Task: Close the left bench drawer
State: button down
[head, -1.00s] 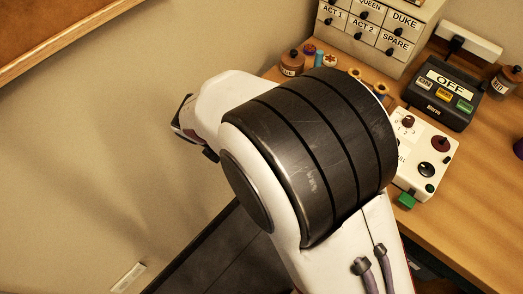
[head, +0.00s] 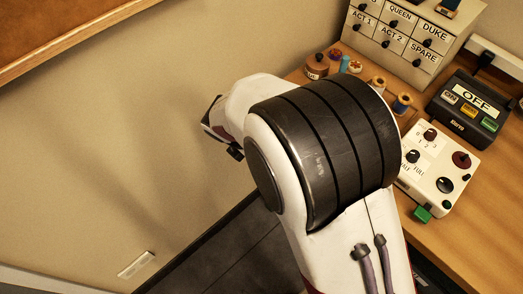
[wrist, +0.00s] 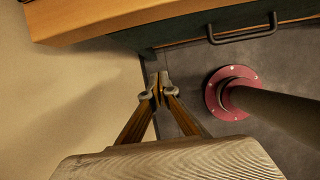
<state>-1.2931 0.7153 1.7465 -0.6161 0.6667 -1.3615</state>
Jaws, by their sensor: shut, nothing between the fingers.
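The bench (head: 465,235) is a wooden table at the right of the head view. Its front edge (wrist: 110,17) crosses the top of the wrist view. Below that edge is a dark green front (wrist: 180,42) with a black bar handle (wrist: 243,32), seen steeply from above. I cannot tell how far that drawer stands out. My gripper (wrist: 158,91) is shut and empty, below and left of the handle in the wrist view, apart from it. In the head view my arm hides the drawer and the gripper fingers.
The beige wall (wrist: 70,95) is close on the left of my gripper. Grey floor (wrist: 190,85) shows below. On the bench stand a labelled drawer cabinet (head: 415,45), a black box reading OFF (head: 468,108), a white control box (head: 437,170) and several spools (head: 402,104).

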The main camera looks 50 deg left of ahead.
jog(key=w+f, duration=0.6)
jog(key=shift+w, duration=0.2)
dwell(0.5)
jog(key=shift+w, duration=1.55)
